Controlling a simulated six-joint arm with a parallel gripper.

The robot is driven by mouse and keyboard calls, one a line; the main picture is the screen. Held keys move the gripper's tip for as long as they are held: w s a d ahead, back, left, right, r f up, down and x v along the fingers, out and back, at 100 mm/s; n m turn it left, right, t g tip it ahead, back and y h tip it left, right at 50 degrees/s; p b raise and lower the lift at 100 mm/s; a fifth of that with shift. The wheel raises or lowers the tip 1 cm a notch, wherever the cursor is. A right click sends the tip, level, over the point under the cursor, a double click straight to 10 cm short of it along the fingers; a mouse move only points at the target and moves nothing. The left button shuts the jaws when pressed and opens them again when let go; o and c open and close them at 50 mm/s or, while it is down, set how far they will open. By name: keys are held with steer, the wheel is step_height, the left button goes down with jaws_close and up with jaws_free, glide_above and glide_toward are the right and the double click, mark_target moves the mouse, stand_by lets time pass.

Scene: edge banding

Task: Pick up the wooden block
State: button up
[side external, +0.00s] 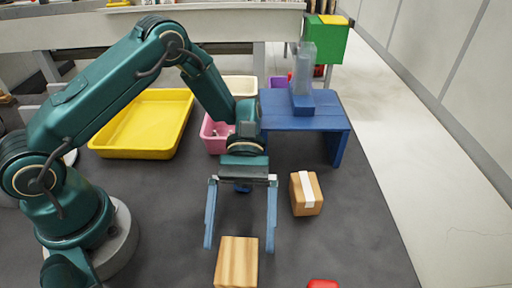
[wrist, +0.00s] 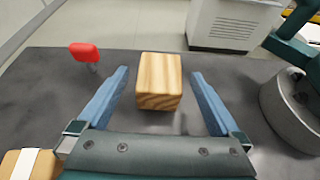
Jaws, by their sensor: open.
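The wooden block (side external: 237,262), light with darker grain stripes, lies on the dark grey table near the bottom of the side external view. In the wrist view the wooden block (wrist: 159,80) is in the upper middle, framed by the two blue fingers. My gripper (side external: 230,247) is open and empty, fingers pointing down. It also shows in the wrist view (wrist: 158,72), with one finger to each side of the block and gaps between. I cannot tell whether the fingertips are down at the block's height.
A cardboard box with a white strip (side external: 306,193) lies right of my gripper. A blue stand (side external: 305,112) is behind it. A yellow tray (side external: 145,123) and pink bin (side external: 215,134) are at the back. A red object (wrist: 84,52) stands near the block.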

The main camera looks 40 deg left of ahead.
mark_target(236, 283)
steer(key=x, duration=0.7)
steer(key=shift+s+f, duration=0.1)
steer(key=shift+f, duration=0.3)
steer(key=c, duration=1.4)
steer(key=shift+r, duration=0.1)
